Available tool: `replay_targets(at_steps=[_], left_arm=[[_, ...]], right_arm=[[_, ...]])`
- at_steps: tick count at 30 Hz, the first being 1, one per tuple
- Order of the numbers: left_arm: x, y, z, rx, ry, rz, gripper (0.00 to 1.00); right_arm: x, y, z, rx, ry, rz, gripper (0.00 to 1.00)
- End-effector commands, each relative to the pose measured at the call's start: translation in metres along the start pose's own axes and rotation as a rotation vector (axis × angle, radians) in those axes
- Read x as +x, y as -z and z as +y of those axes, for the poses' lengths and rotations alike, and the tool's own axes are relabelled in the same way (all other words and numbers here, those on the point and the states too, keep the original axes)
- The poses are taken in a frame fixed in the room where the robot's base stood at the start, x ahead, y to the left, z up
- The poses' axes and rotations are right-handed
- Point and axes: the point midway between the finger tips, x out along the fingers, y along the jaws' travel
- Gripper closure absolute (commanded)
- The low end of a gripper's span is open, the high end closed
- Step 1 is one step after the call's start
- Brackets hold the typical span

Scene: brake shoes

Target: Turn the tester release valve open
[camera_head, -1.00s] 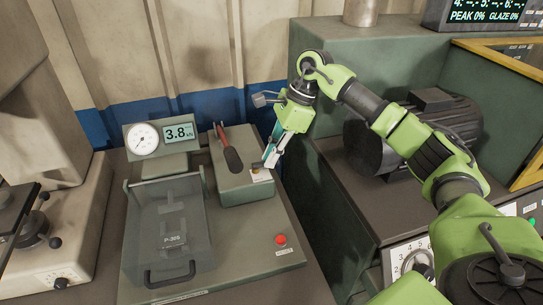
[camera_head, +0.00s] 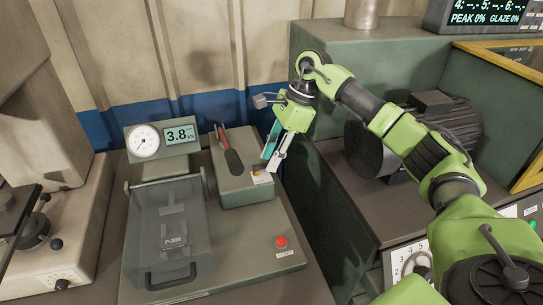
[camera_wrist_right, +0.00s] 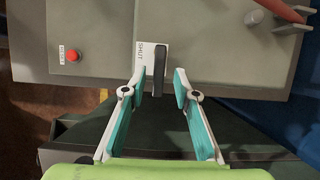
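The tester release valve's dark lever (camera_wrist_right: 159,75) is seen in the right wrist view over a white label reading SHUT (camera_wrist_right: 147,56). In the head view the label (camera_head: 262,178) sits at the right front of the tester's grey pump block. My right gripper (camera_head: 272,160) is open above and beside it. In the right wrist view the gripper's two teal-padded fingers (camera_wrist_right: 163,82) stand on either side of the lever's near end, with gaps showing. I cannot tell how deep the lever sits between them. My left gripper is not in view.
The red-handled pump lever (camera_head: 231,157) rises on the block beside the valve. A red reset button (camera_head: 281,242) is on the tester base. A clear guard with a black handle (camera_head: 170,277) covers the P-305 piece. The display (camera_head: 180,135) reads 3.8 kN. A motor (camera_head: 420,135) stands at right.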

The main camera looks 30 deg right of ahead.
Motion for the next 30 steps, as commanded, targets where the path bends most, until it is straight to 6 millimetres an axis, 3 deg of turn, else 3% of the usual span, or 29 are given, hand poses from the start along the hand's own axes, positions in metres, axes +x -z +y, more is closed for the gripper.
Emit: replay_targets(at_steps=[8,21,30], left_arm=[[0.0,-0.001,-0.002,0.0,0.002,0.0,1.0],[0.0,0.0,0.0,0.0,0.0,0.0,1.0],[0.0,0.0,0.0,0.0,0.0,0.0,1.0]], right_arm=[[-0.01,0.0,0.0,0.001,0.0,0.0,0.72],[-0.097,0.0,-0.001,0.002,0.002,-0.002,0.72],[-0.119,0.0,0.0,0.0,-0.001,0.0,0.72]])
